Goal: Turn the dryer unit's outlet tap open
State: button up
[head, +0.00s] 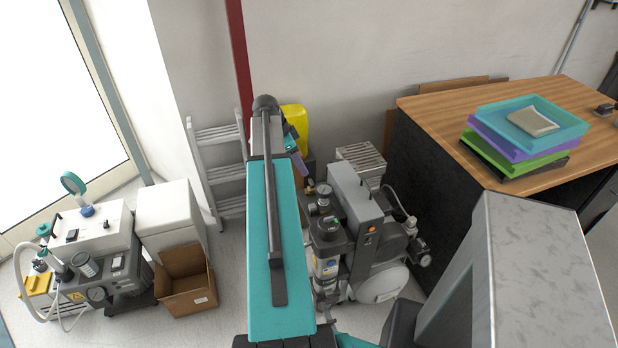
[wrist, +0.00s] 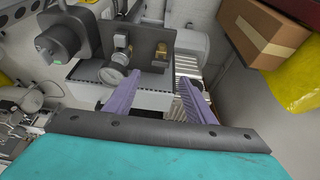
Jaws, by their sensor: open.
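The grey compressor and dryer machine (head: 352,200) stands on the floor at the centre of the head view, partly hidden behind my arm. In the wrist view, a dark plate (wrist: 148,38) carries brass fittings (wrist: 122,48), and a round gauge (wrist: 112,76) sits in front of it. I cannot tell which fitting is the outlet tap or how it is turned. My gripper (wrist: 158,78) is open and empty, its two purple fingers apart just in front of the plate. In the head view one purple finger (head: 295,155) shows beside the machine's upper left; the other is hidden.
A cardboard box (wrist: 262,35) and a yellow container (wrist: 302,88) are at the right of the wrist view. In the head view, a wooden-topped desk (head: 440,115) with stacked trays (head: 515,150) stands right, a ladder (head: 218,165) and an open box (head: 185,285) left.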

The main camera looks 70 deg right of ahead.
aim_at(311, 182)
jog(key=shift+p+x, duration=0.95)
jog(key=shift+x, duration=3.75)
jog(key=c, duration=1)
jog(key=shift+c, duration=0.2)
